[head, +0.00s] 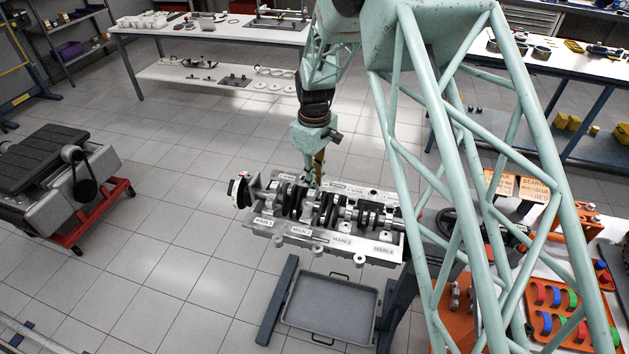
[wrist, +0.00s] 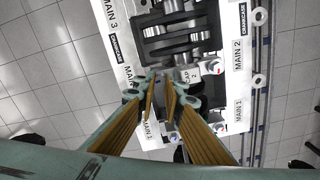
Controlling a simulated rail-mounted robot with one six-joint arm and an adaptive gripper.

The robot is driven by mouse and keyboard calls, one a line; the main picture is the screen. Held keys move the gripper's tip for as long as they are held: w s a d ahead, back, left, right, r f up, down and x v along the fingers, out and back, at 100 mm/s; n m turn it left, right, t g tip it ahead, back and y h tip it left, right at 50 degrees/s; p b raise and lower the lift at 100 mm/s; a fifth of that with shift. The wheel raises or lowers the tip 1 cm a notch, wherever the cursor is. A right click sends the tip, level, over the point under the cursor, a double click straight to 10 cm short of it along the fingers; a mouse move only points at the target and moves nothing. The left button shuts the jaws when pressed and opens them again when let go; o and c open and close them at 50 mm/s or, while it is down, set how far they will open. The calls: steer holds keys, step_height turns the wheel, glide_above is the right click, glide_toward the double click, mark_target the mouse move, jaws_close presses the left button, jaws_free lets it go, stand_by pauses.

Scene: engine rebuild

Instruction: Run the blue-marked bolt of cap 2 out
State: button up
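The engine block (head: 320,236) lies with its crankshaft and main caps facing up. My gripper (head: 314,184) points down onto it, near its back edge between the MAIN labels. In the wrist view, cap 2 (wrist: 191,77) carries a "CAP 2" plate and a red mark (wrist: 217,71) at its right end. The fingertips of my gripper (wrist: 161,86) are at the left end of cap 2, with a narrow gap between them. A small blue mark (wrist: 158,84) shows in that gap. The bolt is mostly hidden by the fingers. I cannot tell whether they touch it.
The crankshaft (wrist: 182,37) lies close to my fingers. A grey tray (head: 330,306) is below the block. Orange trays with coloured bearing shells (head: 560,300) stand at the right, behind my arm. A red-framed cart (head: 100,208) stands at the left. Floor between is clear.

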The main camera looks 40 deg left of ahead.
steer(key=o, duration=0.4)
steer(key=shift+f, duration=0.25)
steer(key=shift+o, duration=0.2)
steer(key=shift+r, duration=0.1)
steer(key=shift+r, duration=0.25)
steer(key=shift+r, duration=3.8)
steer(key=shift+c, duration=1.4)
